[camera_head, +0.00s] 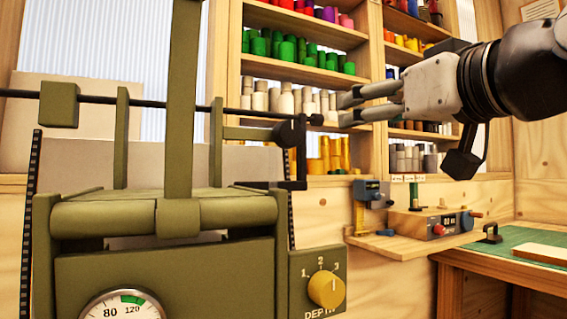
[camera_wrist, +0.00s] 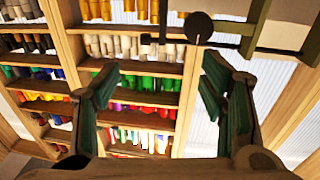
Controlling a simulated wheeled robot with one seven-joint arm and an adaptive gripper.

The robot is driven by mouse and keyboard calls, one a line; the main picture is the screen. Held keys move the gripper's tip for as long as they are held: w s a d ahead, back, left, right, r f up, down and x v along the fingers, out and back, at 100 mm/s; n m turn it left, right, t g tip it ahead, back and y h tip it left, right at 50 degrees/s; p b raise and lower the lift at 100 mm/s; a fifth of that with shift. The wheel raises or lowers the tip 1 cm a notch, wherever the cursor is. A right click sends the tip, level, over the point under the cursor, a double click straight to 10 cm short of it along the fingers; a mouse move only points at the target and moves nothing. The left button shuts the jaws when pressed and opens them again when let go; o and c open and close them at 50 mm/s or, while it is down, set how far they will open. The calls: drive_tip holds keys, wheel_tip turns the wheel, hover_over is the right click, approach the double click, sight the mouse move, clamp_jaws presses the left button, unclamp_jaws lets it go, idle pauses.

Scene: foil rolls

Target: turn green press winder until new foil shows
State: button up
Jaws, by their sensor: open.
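The olive-green press (camera_head: 165,285) fills the left of the head view. A dark rod runs across its top to a black winder crank (camera_head: 303,160) at its right side. The round dark winder hub (camera_wrist: 198,27) also shows at the top of the wrist view, with a bar across it. A grey sheet (camera_head: 252,162), apparently the foil, lies behind the press top between dark perforated edges. My gripper (camera_head: 344,109) is open and empty just right of the crank's upper end. In the wrist view its parted fingers (camera_wrist: 160,80) have only shelves between them.
Shelves of coloured rolls (camera_head: 300,85) stand behind. A dial gauge (camera_head: 125,308) and a yellow depth knob (camera_head: 326,290) are on the press front. A wooden wall shelf (camera_head: 400,243) holds small devices. A bench with a green mat (camera_head: 525,245) is at right.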

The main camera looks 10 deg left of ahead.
drive_tip(key=n+g+y, duration=0.1)
drive_tip(key=y, duration=0.1)
approach(292, 133)
drive_tip(key=b+x, duration=0.2)
drive_tip(key=x, duration=0.9)
drive_tip(key=shift+w+b, duration=0.1)
drive_tip(key=shift+b, duration=0.25)
drive_tip(key=shift+c, duration=0.2)
drive_tip(key=c, duration=1.1)
